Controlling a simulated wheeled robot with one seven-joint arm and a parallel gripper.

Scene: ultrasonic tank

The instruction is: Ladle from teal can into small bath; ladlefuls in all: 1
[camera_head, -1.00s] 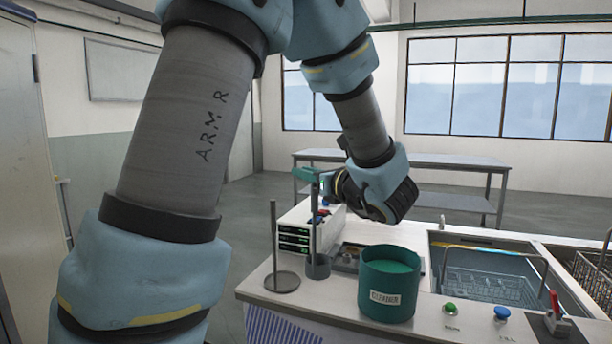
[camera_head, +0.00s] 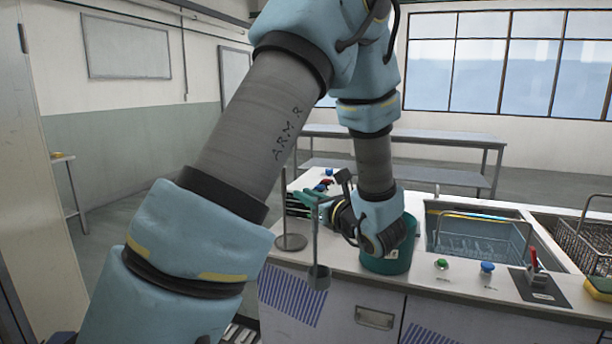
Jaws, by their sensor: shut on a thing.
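My gripper (camera_head: 332,207) is shut on the teal grip of a ladle (camera_head: 318,279). The ladle hangs upright, its grey cup low in front of the counter's front edge, left of the can. Whether the cup holds liquid cannot be told. The teal can (camera_head: 388,264) stands on the counter; my wrist hides its top and much of its body. A rectangular bath (camera_head: 428,240) is sunk into the counter to the right of the can, with a wire basket inside. I cannot tell whether this is the small bath.
A rod stand with a round base (camera_head: 290,243) is left of the ladle. A green button (camera_head: 441,264), a blue button (camera_head: 487,267) and a red-handled switch (camera_head: 534,262) sit right of the can. A wire basket (camera_head: 588,245) stands farther right. A long table (camera_head: 430,139) is behind.

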